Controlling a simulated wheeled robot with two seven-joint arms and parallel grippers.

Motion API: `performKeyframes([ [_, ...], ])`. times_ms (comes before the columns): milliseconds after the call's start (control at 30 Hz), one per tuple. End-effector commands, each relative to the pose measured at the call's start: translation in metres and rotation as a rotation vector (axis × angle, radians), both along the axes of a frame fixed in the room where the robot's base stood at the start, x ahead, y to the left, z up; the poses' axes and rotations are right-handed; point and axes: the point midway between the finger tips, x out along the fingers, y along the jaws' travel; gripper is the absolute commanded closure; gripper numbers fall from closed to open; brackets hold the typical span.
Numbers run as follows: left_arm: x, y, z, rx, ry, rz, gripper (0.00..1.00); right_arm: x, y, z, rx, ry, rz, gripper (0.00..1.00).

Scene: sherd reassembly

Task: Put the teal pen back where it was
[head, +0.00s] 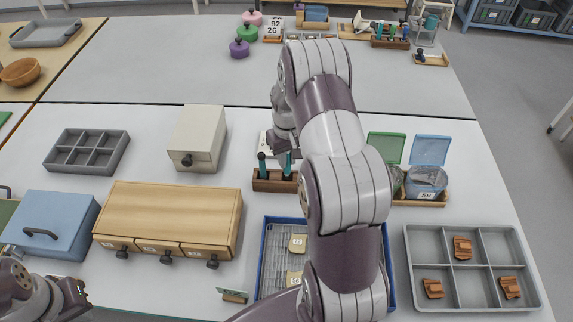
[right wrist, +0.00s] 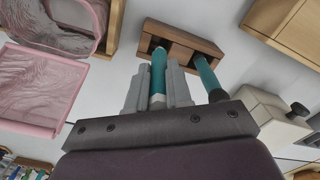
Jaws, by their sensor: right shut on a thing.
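The teal pen (right wrist: 158,72) is between the fingers of my right gripper (right wrist: 158,92), which is shut on it. Its far end meets the wooden pen holder (right wrist: 185,40) in the right wrist view; I cannot tell how deep it sits. A second teal pen (right wrist: 207,76) stands in the holder beside it. In the head view, the holder (head: 272,184) shows the second pen (head: 262,163) at its left and the held pen (head: 289,163) at its right, below my right gripper (head: 285,148). My left gripper (head: 76,296) is at the lower left, away from the holder; its jaws are unclear.
A white box with a drawer (head: 198,140) and a wooden drawer unit (head: 170,215) stand left of the holder. A blue-rimmed tray (head: 266,250) lies in front, partly behind my right arm. Lidded bins (head: 428,175) and a grey compartment tray (head: 412,250) are to the right.

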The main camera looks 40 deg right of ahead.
Motion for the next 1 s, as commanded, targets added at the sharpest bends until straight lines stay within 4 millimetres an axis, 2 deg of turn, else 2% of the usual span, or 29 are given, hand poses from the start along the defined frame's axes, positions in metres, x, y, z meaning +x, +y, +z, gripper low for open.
performKeyframes([
  [233,0.000,0.000,0.005,0.000,0.000,0.000,1.00,-0.001,0.000,-0.038,0.002,0.003,0.000,1.00],
  [767,0.000,0.000,-0.002,0.000,0.000,0.000,1.00,-0.001,0.000,-0.049,0.000,0.001,0.000,1.00],
  [800,0.000,0.000,-0.001,0.000,0.000,0.000,1.00,-0.001,0.000,-0.048,0.000,0.001,0.000,0.74],
  [867,0.000,0.000,-0.001,0.000,0.000,0.000,1.00,-0.001,0.000,-0.048,0.000,0.001,0.000,0.55],
  [1000,0.000,0.000,-0.001,0.000,0.000,0.000,1.00,-0.001,0.000,-0.048,0.000,0.001,0.000,0.55],
])
